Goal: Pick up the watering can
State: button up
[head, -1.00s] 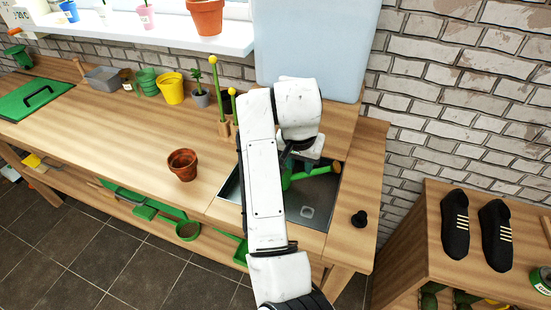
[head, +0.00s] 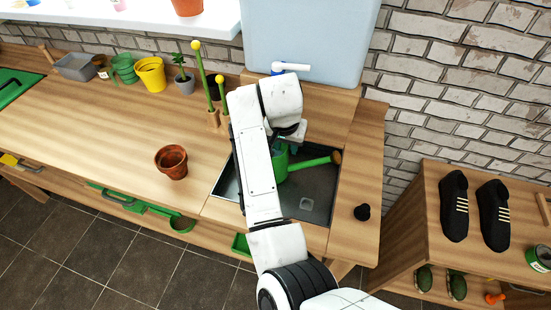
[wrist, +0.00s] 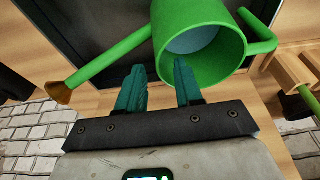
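The green watering can (head: 279,164) stands in the dark sink tray (head: 310,205), its spout pointing right to a brown rose. My arm hides part of it in the head view. In the wrist view the can (wrist: 205,45) shows its round open mouth, spout to the left and handle to the right. My gripper (wrist: 159,75) is open, with two teal fingers apart. The right fingertip overlaps the can's rim; the left one is beside the body, below the spout. I cannot tell whether either touches. In the head view my gripper (head: 290,148) is at the can, mostly hidden.
A terracotta pot (head: 171,162) stands left of the tray. Dibbers in a wooden holder (head: 213,118) stand behind it. A blue water tank (head: 310,40) with a white tap (head: 290,68) is at the back. A black knob (head: 362,212) sits at right. The left worktop is mostly clear.

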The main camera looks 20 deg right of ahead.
aim_at(286, 148)
jog(key=shift+p+x, duration=0.35)
jog(key=shift+x, duration=1.9)
grip_shut()
jog(key=shift+a+r, duration=0.1)
